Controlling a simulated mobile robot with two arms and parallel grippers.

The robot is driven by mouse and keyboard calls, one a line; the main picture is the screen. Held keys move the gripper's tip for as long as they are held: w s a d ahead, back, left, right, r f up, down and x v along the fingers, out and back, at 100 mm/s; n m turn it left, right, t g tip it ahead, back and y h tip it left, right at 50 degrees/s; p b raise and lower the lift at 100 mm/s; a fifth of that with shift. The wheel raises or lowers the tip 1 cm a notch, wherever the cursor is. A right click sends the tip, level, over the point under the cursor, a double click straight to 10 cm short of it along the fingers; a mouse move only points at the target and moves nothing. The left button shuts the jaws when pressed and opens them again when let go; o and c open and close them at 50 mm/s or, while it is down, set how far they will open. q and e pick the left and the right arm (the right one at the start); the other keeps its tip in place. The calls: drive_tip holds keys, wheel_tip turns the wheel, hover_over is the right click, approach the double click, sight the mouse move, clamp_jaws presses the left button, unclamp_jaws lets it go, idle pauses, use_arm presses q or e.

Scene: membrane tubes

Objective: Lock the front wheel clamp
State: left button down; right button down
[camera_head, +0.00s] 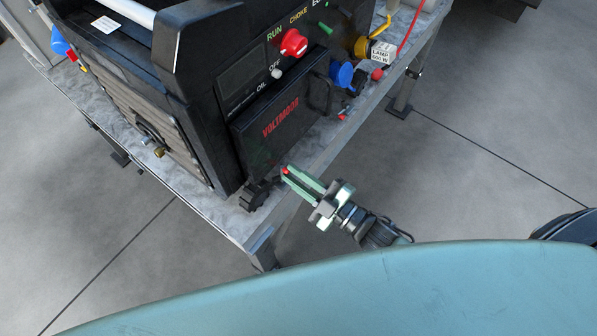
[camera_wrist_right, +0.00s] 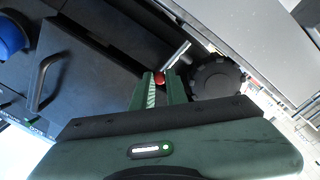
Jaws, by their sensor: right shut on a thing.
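The front wheel clamp shows as a metal lever (camera_wrist_right: 177,54) with a red tip (camera_wrist_right: 159,78), beside the black front wheel (camera_wrist_right: 215,78) in the right wrist view. In the head view the wheel (camera_head: 257,194) sits at the near corner of the bench under the black generator. My right gripper (camera_head: 287,176) is shut on the clamp lever's red end, just right of the wheel; its green fingers also show in the right wrist view (camera_wrist_right: 160,88). Most of the clamp's base is hidden in the head view. My left gripper is not in view.
The generator (camera_head: 218,80) stands on a grey metal bench (camera_head: 224,216). Its panel carries a red knob (camera_head: 293,43) and plugs, including a blue one (camera_head: 342,73). A second small red tip (camera_head: 342,117) shows farther along the bench. Open floor lies to the right.

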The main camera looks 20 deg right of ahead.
drive_tip(key=shift+s+a+n, duration=0.15)
drive_tip(key=shift+a+n, duration=0.05)
drive_tip(key=shift+n, duration=0.3)
drive_tip(key=c, duration=1.4)
unclamp_jaws()
drive_tip(key=shift+s, duration=0.1)
drive_tip(key=b+v, duration=0.1)
drive_tip(key=v, duration=0.6)
drive_tip(key=shift+s+d+b, duration=0.25)
drive_tip(key=shift+s+b, duration=0.05)
